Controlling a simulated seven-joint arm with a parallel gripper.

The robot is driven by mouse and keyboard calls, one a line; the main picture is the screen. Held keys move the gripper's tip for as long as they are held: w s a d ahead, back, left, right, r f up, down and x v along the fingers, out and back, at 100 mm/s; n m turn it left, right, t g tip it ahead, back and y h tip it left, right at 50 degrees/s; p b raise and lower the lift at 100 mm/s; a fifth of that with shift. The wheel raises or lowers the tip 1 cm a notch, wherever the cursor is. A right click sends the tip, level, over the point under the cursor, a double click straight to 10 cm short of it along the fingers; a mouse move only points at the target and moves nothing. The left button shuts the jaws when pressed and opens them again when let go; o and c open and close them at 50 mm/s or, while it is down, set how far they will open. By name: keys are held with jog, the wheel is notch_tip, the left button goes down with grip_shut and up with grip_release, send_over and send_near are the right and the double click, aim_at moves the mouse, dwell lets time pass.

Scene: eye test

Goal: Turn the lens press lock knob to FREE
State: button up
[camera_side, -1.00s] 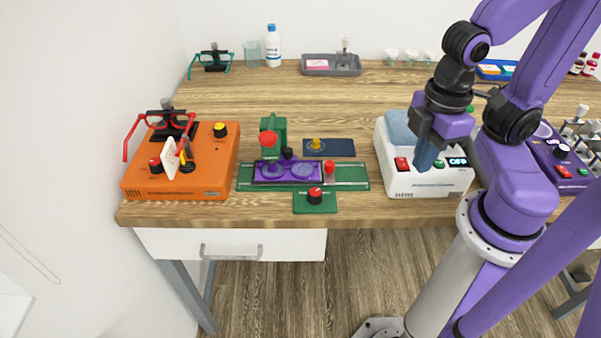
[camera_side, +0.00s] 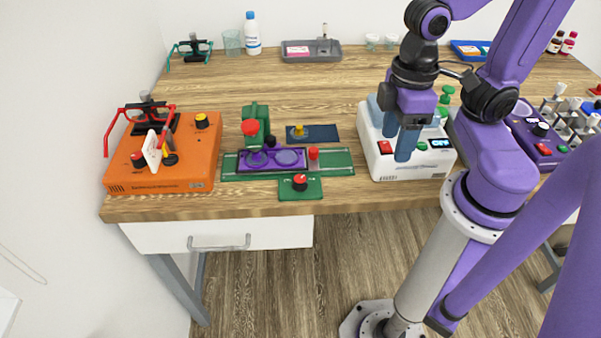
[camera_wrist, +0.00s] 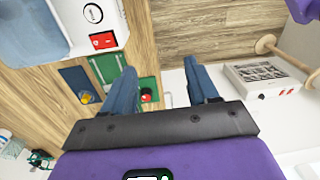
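The green lens press (camera_side: 256,120) with a red-topped handle stands at the middle front of the bench. Its green base (camera_side: 343,162) bears a purple tray (camera_side: 240,161) with two round lenses. A red-topped black knob (camera_side: 300,181), apparently the lock knob, sits on a small green plate in front; its lettering and setting are too small to read. The knob also shows in the wrist view (camera_wrist: 146,97), beside the left finger. My gripper (camera_side: 399,145) is open and empty, fingers apart in the wrist view (camera_wrist: 163,88). It is right of the knob, over or before the white machine.
The white machine (camera_side: 385,165) with red and green buttons is close to my gripper. An orange box (camera_side: 190,160) with red glasses stands left. The back middle bench is mostly clear.

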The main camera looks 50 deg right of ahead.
jog(key=w+a+m+g+y, duration=0.1)
jog(key=w+a+m, duration=0.1)
jog(key=w+m, duration=0.95)
jog(key=m+y, duration=0.3)
jog(key=m, duration=1.1)
send_near(300, 178)
jog(key=x, duration=0.8)
jog(key=shift+a+f, duration=0.15)
jog(key=shift+f, duration=0.1)
jog(key=shift+c, duration=0.2)
jog(key=c, duration=1)
